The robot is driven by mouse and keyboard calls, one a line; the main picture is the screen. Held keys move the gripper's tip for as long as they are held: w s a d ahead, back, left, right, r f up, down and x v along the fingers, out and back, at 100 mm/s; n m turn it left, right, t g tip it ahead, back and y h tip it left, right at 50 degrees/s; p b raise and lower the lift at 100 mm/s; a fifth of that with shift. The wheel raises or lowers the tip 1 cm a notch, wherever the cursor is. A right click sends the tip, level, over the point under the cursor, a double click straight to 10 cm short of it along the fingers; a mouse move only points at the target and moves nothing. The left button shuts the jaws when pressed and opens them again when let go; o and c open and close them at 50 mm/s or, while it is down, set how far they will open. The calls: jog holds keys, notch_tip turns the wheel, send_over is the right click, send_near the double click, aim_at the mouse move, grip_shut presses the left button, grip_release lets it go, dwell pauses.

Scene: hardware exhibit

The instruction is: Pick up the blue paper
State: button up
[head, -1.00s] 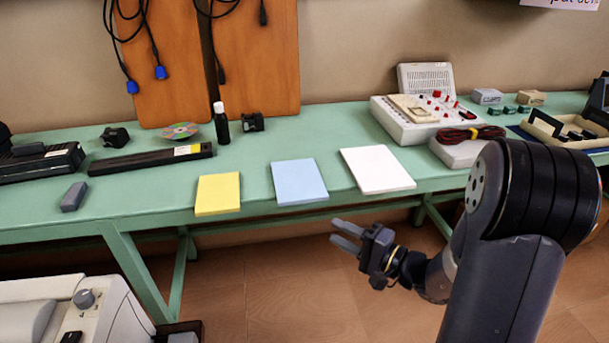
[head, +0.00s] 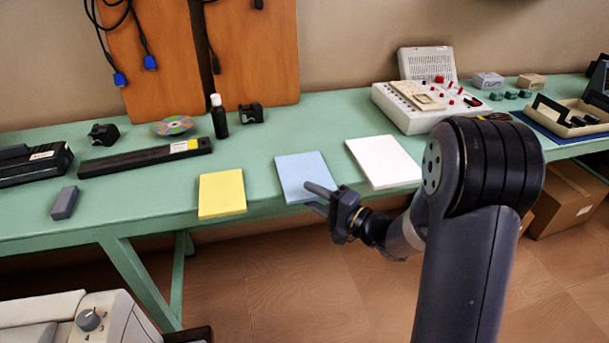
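The blue paper (head: 298,171) is a light blue pad or stack that lies flat near the front edge of the green table, between a yellow one and a white one. My gripper (head: 312,197) is at the paper's front right corner, with its two fingers apart and nothing visible between them. The fingers point left and overlap the paper's lower right part in the picture, hiding that corner. I cannot tell whether they touch it.
The yellow paper (head: 222,194) lies left of the blue one and the white paper (head: 384,161) lies right, with narrow gaps. Behind are a black bottle (head: 220,121), a disc (head: 173,125) and a long black bar (head: 146,158). The green table (head: 262,146) is clear just behind the blue paper.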

jog(key=shift+c, duration=0.6)
grip_shut()
jog(key=shift+r, duration=0.15)
